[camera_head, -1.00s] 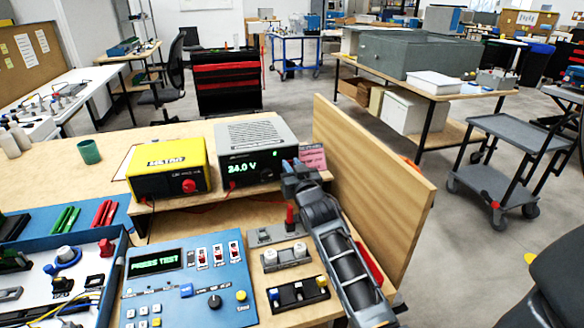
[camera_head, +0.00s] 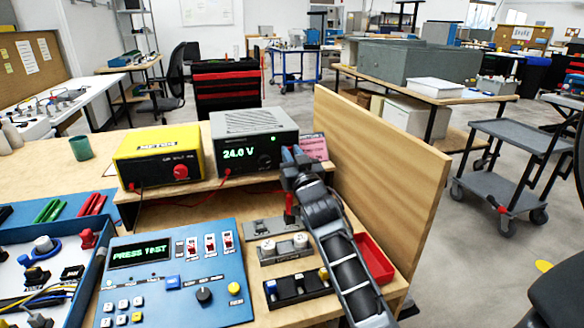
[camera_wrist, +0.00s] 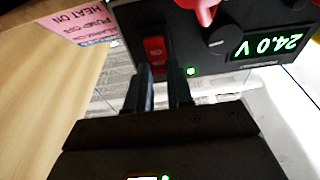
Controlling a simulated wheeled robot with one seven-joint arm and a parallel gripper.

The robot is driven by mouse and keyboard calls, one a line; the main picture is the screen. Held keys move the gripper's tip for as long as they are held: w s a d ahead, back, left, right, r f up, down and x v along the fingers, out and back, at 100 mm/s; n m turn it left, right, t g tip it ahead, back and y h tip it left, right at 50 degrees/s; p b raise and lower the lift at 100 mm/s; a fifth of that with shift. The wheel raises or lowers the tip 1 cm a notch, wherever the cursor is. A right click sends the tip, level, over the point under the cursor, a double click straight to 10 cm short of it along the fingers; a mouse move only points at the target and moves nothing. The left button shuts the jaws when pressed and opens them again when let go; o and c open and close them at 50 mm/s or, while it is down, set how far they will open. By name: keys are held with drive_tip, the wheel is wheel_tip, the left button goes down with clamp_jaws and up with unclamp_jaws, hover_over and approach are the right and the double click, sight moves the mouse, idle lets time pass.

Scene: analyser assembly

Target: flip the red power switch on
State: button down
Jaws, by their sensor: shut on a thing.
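The dark power supply (camera_head: 262,128) stands on a wooden shelf, with 24.0 V lit in green on its front. Its red power switch (camera_wrist: 154,50) is a rocker at the supply's edge in the wrist view. My gripper (camera_wrist: 161,82) has its two dark fingers at the switch, one on either side of its near end, shut on it with a narrow gap between them. A green light (camera_wrist: 191,71) glows beside the fingers. In the head view my gripper (camera_head: 295,157) is at the supply's right front, and the switch is hidden behind it.
A yellow supply (camera_head: 159,157) stands to the left. A blue test panel (camera_head: 180,275) with red toggles lies in front. A wooden partition (camera_head: 385,170) rises close to my arm's right, and a red tray (camera_head: 374,258) lies beside the arm.

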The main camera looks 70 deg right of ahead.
drive_tip(key=shift+f+t+b, duration=0.2)
drive_tip(key=shift+t+b, duration=0.1)
drive_tip(key=shift+b, duration=0.35)
drive_tip(key=shift+r+h, duration=0.2)
drive_tip(key=shift+h, duration=0.1)
drive_tip(key=c, duration=1)
unclamp_jaws()
drive_tip(key=s+a, duration=0.9)
drive_tip(key=a, duration=0.2)
drive_tip(key=shift+s+a+f, duration=0.2)
drive_tip(key=shift+s+f, duration=0.15)
drive_tip(key=shift+f, duration=0.05)
